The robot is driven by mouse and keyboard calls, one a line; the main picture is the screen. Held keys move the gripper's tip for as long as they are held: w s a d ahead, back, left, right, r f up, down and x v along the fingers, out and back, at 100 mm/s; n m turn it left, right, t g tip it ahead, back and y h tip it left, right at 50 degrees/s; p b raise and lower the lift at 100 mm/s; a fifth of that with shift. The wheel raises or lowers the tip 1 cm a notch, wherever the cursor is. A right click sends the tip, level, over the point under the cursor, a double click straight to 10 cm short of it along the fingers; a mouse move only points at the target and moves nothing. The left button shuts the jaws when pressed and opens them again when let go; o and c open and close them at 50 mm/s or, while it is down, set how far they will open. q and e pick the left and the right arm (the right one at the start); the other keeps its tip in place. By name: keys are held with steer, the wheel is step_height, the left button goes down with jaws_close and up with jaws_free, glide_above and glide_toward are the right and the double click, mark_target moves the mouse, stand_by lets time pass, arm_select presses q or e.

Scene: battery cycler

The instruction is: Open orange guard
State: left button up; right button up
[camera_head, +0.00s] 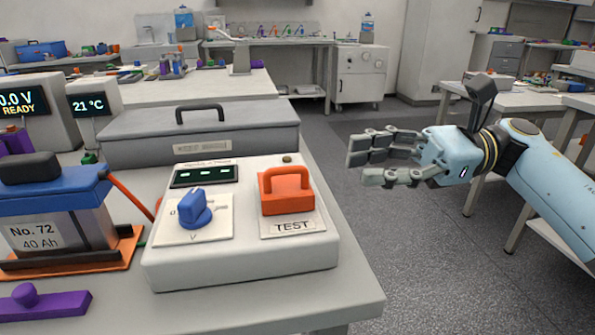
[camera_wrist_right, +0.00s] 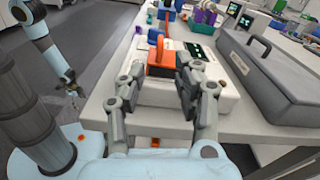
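The orange guard (camera_head: 286,191) lies down on the TEST plate (camera_head: 293,225) at the right of the white cycler box (camera_head: 240,262). It has a raised loop handle, and whatever is under it is hidden. The right wrist view also shows the guard (camera_wrist_right: 161,62), beyond my fingers. My right gripper (camera_head: 360,163) is open and empty, to the right of the box and apart from the guard, with its fingers pointing left. In the right wrist view its fingers (camera_wrist_right: 163,76) are spread. My left gripper (camera_wrist_right: 71,88) shows small at the left there; its opening is unclear.
A blue knob (camera_head: 195,208) and a small display (camera_head: 205,175) share the box top. A grey case (camera_head: 200,142) with a handle lies behind. A battery (camera_head: 52,222) on an orange tray stands at left. Open floor lies right of the bench.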

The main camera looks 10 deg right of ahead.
mark_target(297, 169)
steer(key=a+p, duration=0.1)
steer(key=a, duration=0.8)
steer(key=shift+a+p, duration=0.25)
steer(key=shift+p, duration=0.1)
steer(key=shift+c, duration=0.5)
jaws_close()
